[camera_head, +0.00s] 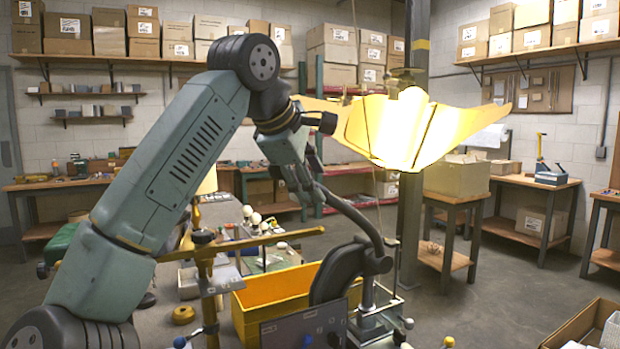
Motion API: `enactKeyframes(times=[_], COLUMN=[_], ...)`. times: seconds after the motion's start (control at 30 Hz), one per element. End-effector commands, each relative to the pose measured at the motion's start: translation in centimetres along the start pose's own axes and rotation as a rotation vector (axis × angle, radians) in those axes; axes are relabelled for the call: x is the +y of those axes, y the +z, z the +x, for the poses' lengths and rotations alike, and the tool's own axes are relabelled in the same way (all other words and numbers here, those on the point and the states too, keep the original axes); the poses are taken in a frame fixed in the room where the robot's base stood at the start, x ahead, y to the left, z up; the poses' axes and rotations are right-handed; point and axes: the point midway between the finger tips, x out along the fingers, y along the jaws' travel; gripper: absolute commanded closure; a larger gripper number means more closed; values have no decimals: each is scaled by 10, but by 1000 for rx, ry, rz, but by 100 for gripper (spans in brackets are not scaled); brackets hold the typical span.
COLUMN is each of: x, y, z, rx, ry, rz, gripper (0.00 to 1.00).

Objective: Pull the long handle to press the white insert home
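My arm rises from the lower left, bends at the top and comes down near the middle. What seems to be my gripper (308,182) is at its lower end; its fingers are small and dark, and I cannot tell whether they hold anything. A long brass-coloured bar (262,241) crosses a brass post (205,265) on the bench, left of and below the gripper. A dark curved lever-like part (356,218) runs down to the right from near the gripper. Small white pieces (256,218) stand on the bench behind the bar. I cannot tell which is the insert.
A yellow bin (275,300) stands in front of the bar, beside a dark panel (305,328) and a metal stand (370,300). A bright yellow lamp shade (395,128) hangs at the upper right, close to my arm. Open floor (490,300) lies to the right.

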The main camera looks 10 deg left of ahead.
Motion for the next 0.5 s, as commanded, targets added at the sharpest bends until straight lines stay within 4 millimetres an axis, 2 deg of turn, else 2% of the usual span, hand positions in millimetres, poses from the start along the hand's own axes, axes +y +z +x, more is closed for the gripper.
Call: enactKeyframes(times=[0.27, 0.37, 0.5], x=[-1, -1, 0], y=[-1, -1, -1], z=[-5, -19, -49], rx=[1, 2, 4], ry=[-2, -1, 0], rz=[-1, -1, -1], gripper=[56, 56, 56])
